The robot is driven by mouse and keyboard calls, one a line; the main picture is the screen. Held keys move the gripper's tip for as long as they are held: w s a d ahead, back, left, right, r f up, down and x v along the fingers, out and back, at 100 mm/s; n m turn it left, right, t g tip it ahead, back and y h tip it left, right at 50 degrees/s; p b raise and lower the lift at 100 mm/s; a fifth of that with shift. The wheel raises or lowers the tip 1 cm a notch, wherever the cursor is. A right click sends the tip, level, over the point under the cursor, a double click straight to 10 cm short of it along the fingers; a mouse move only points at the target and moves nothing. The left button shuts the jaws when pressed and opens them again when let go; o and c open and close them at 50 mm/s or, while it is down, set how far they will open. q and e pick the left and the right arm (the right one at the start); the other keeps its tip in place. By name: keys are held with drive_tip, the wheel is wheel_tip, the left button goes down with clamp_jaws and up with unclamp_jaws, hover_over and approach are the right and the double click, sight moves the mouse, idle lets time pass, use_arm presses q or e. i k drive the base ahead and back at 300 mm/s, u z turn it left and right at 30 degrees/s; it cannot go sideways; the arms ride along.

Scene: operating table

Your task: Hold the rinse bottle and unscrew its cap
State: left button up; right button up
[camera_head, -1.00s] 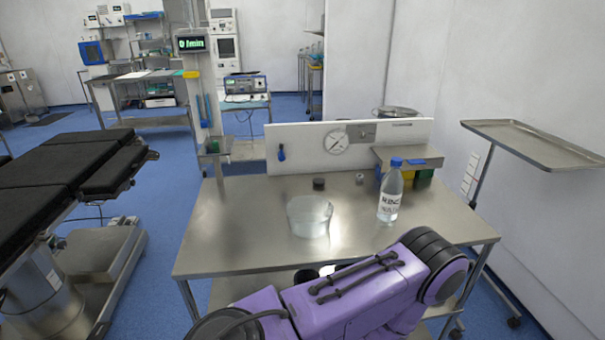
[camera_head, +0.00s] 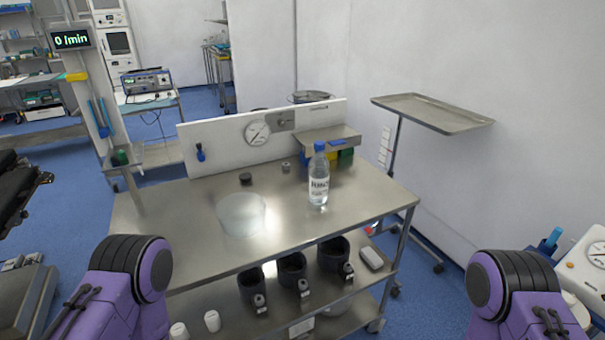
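The rinse bottle (camera_head: 319,182) stands upright on the steel table, right of its middle. It is clear with a white label, and its blue cap (camera_head: 320,146) sits on top. Nothing touches the bottle. Purple links of my two arms show at the lower left and lower right, in front of the table and well away from the bottle. Neither of my grippers is in the picture.
The steel table (camera_head: 170,220) also bears a clear basin (camera_head: 241,213) left of the bottle, a small dark round object (camera_head: 245,179) and a back panel with a gauge (camera_head: 257,132). Several dark cups stand on the lower shelf. A tray stand (camera_head: 430,112) is at the right.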

sight(319, 166)
drive_tip(key=k, duration=0.5)
drive_tip(key=z, duration=1.3)
drive_tip(key=i, duration=0.9)
drive_tip(key=u, duration=1.7)
